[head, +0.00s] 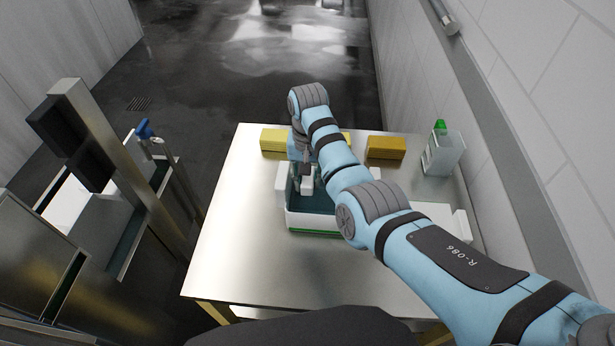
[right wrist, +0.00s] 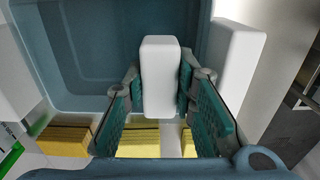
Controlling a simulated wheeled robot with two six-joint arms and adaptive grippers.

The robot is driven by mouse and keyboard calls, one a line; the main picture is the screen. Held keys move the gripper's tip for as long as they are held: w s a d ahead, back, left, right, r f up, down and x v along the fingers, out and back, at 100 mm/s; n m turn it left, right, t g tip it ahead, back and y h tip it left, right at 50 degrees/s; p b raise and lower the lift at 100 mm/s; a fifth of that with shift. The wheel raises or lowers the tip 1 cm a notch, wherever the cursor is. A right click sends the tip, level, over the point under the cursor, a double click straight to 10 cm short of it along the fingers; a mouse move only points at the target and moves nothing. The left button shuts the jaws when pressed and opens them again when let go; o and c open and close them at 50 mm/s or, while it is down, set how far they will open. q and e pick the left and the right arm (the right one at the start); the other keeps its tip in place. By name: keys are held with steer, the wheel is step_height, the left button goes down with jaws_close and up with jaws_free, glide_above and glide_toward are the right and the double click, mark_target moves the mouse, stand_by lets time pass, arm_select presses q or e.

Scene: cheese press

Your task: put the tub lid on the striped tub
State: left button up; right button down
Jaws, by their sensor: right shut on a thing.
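The striped tub (head: 318,232), with white and green bands, stands on the steel table left of my right arm. My right gripper (head: 307,178) is above it, pointing down. In the right wrist view its green-padded fingers (right wrist: 160,85) are shut on a white block-like grip (right wrist: 160,60), which appears to belong to the tub lid. A blue-grey rimmed surface (right wrist: 95,50) lies behind the grip; where lid and tub meet I cannot tell. Another white block (right wrist: 235,65) stands at its side. My arm hides the tub's right part. My left gripper is not in view.
Yellow blocks (head: 385,147) lie along the table's back edge. A clear-white container with a green top (head: 443,153) stands at the back right near the wall. A metal frame (head: 110,150) stands to the left. The table's front left (head: 240,265) is bare.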

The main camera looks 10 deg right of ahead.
steer(key=shift+f, duration=0.3)
steer(key=c, duration=1.2)
jaws_free()
steer(key=shift+c, duration=0.2)
steer(key=shift+f, duration=0.1)
